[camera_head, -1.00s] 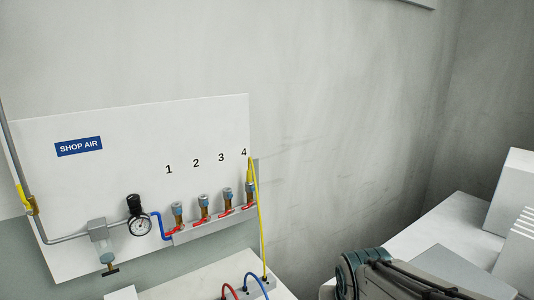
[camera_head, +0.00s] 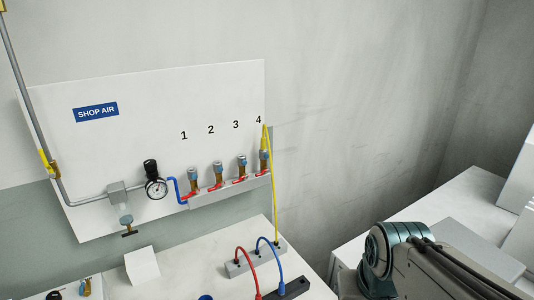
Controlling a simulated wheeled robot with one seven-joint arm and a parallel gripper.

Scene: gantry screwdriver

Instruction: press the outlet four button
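A white board (camera_head: 215,90) marked SHOP AIR on the wall carries a row of outlets numbered 1 to 4. Outlet four (camera_head: 264,161) is the rightmost, under the number 4 (camera_head: 258,119), at the board's right edge. A yellow hose (camera_head: 273,200) rises to it and partly covers it. A separate button on it is too small to make out. Outlet three (camera_head: 242,163) stands just left of it, with a red lever (camera_head: 239,181) below. My gripper is out of view; only part of my arm shows at the lower right.
A pressure gauge (camera_head: 157,188) and blue pipe (camera_head: 173,186) lead to the outlets. Below, a white bench (camera_head: 200,268) bears a white block (camera_head: 142,266) and a grey strip (camera_head: 243,264) with red, blue and yellow lines. A white surface (camera_head: 440,212) is at right.

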